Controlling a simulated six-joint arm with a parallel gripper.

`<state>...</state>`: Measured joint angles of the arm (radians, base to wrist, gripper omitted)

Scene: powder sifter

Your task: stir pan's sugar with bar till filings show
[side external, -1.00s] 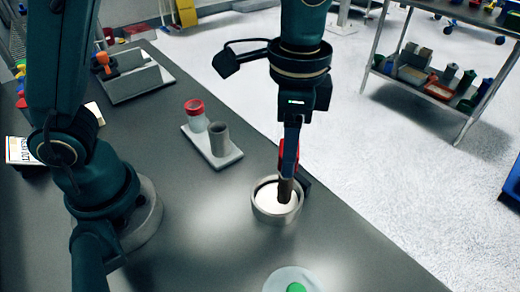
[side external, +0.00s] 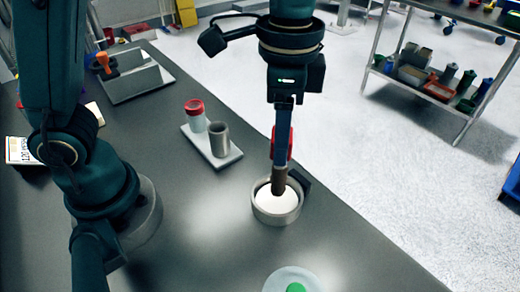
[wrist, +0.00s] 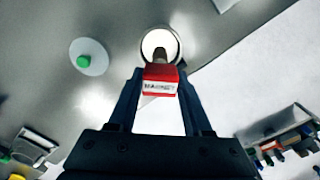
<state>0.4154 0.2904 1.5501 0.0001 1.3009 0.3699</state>
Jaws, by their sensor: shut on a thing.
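My gripper (wrist: 160,85) is shut on a bar with a red block labelled MAGNET (wrist: 160,87) and a dark brown lower end. The bar's brown end (side external: 279,181) points down into a round grey pan (side external: 277,215) of white sugar (side external: 276,201). It sits toward the upper part of the sugar in the side view; whether it touches the sugar is hard to tell. The pan also shows in the wrist view (wrist: 178,50), with the brown end over it. I make out no filings on the bar.
A pale tray (side external: 228,159) holds a red-lidded jar (side external: 196,115) and a grey cup (side external: 218,139) behind the pan. A clear dish with a green knob (side external: 296,287) lies at the front. Bare table surrounds the pan on its left.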

